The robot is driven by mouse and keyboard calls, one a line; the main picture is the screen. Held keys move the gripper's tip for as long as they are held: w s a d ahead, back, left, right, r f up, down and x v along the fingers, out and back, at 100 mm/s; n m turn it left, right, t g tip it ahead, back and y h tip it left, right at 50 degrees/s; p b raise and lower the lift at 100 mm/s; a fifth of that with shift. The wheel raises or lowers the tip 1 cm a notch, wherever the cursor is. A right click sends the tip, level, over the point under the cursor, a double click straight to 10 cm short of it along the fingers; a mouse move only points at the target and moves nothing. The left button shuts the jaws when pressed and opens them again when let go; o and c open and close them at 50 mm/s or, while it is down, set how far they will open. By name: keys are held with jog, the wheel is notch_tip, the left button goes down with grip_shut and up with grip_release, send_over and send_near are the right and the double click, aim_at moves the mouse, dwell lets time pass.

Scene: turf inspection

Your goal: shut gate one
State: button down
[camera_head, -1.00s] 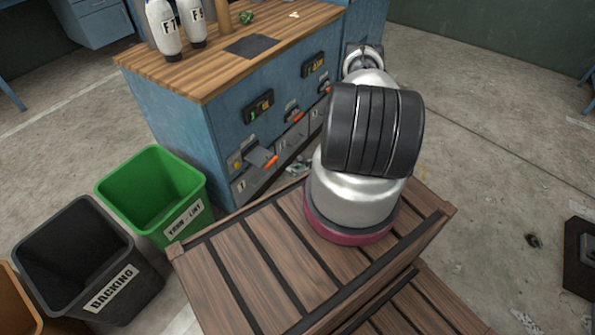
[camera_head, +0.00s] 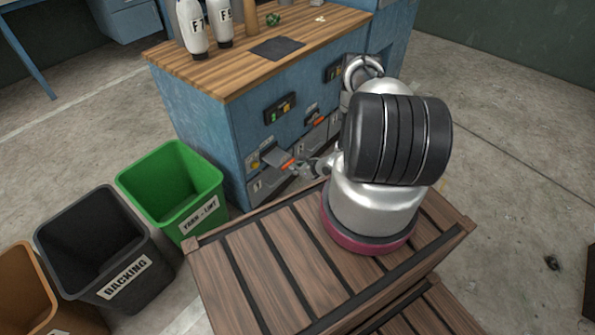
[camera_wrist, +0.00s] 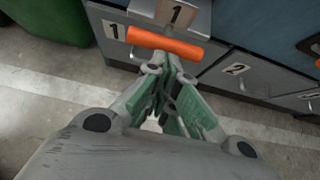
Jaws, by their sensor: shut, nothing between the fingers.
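In the head view my gripper (camera_head: 314,167) shows just right of the handle, and my arm hides part of the cabinet front.
Gate two's label (camera_wrist: 236,69) is right of gate one. A wooden crate (camera_head: 275,262) stands below my arm. A green bin (camera_head: 172,190) and a black bin (camera_head: 104,250) stand left. Bottles (camera_head: 191,30) stand on the cabinet's wooden top (camera_head: 240,62).

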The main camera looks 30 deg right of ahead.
aim_at(284, 160)
jog(key=w+a, duration=0.1)
jog(key=w, duration=0.4)
jog(key=w+a, duration=0.1)
jog(key=w, duration=0.1)
jog(key=shift+w+a, duration=0.3)
jog(key=shift+r, duration=0.1)
